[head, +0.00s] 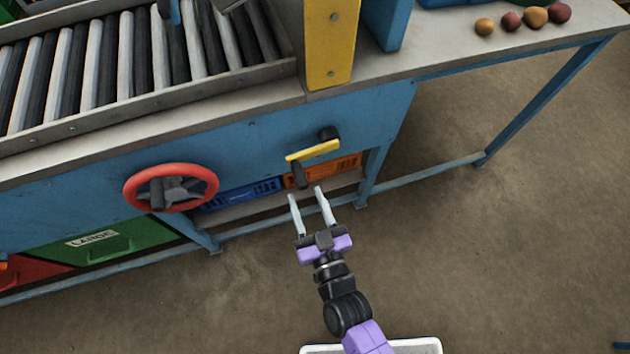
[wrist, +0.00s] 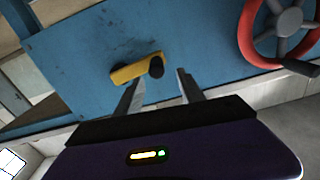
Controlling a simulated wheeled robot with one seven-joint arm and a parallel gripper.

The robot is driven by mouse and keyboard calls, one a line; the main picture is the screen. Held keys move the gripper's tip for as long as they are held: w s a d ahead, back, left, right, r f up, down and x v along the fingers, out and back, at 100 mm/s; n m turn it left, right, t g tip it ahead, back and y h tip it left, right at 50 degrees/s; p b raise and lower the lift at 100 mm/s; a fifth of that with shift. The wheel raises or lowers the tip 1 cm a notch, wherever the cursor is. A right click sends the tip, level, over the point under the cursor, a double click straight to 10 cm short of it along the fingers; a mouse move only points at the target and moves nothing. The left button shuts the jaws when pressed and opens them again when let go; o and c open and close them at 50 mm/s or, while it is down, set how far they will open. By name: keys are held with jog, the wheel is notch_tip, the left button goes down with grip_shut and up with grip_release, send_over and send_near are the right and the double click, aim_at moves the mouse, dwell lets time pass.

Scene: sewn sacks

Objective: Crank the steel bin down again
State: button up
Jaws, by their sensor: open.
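A yellow crank (head: 313,150) with a black handle (head: 299,175) sits on the blue front panel of the bench, below a yellow post. The crank arm lies nearly level, slightly tilted, with the handle at its left end in the head view. My gripper (head: 305,192) is open and empty, its two fingers pointing at the handle from just in front. In the wrist view the handle's round end (wrist: 156,67) shows ahead, between the two fingertips, with the yellow arm (wrist: 135,70) to its left. I cannot make out the steel bin in either view.
A red handwheel (head: 171,187) sits left of the crank on the same panel. Blue (head: 240,194) and orange (head: 322,170) crates and a green bin (head: 115,242) stand below. A roller conveyor (head: 130,60) runs on top. The floor at right is clear.

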aim_at(294, 162)
jog(key=shift+s+d+f, duration=0.25)
jog(key=shift+f, duration=0.1)
jog(key=shift+p+x, duration=0.3)
jog(key=shift+x, duration=3.6)
jog(key=shift+d, duration=0.1)
jog(key=shift+c, duration=0.3)
grip_shut()
